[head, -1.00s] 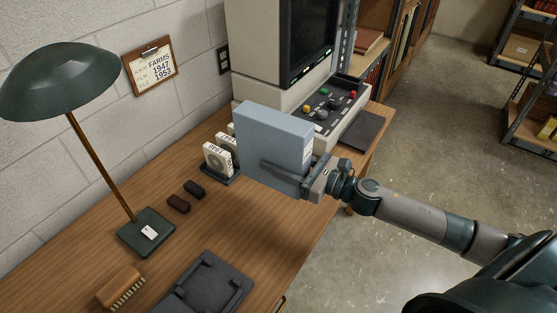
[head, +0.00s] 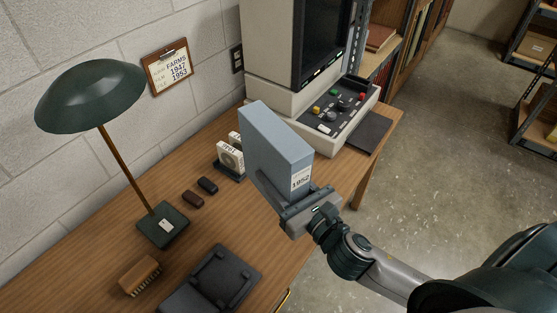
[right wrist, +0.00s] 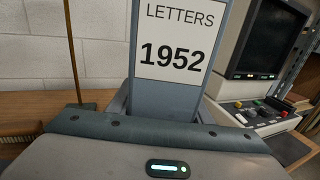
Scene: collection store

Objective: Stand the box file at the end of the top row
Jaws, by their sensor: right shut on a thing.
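The box file (head: 275,143) is a blue-grey upright box held above the desk. Its white spine label faces me; in the right wrist view the box file (right wrist: 166,100) reads "LETTERS 1952". My right gripper (head: 290,192) is shut on the lower part of its spine end, one finger along its left side; the other finger is mostly hidden. My left gripper is not in view. A bookcase (head: 383,62) with books shows at the back, partly behind the microfilm reader; I cannot tell whether it holds the top row.
The wooden desk (head: 110,240) carries a green lamp (head: 90,97), white film boxes (head: 230,155) in a dark holder, two small dark blocks, a brush (head: 139,275) and a black tray (head: 215,280). The microfilm reader (head: 290,95) stands behind the box file. Open floor (head: 450,150) lies right.

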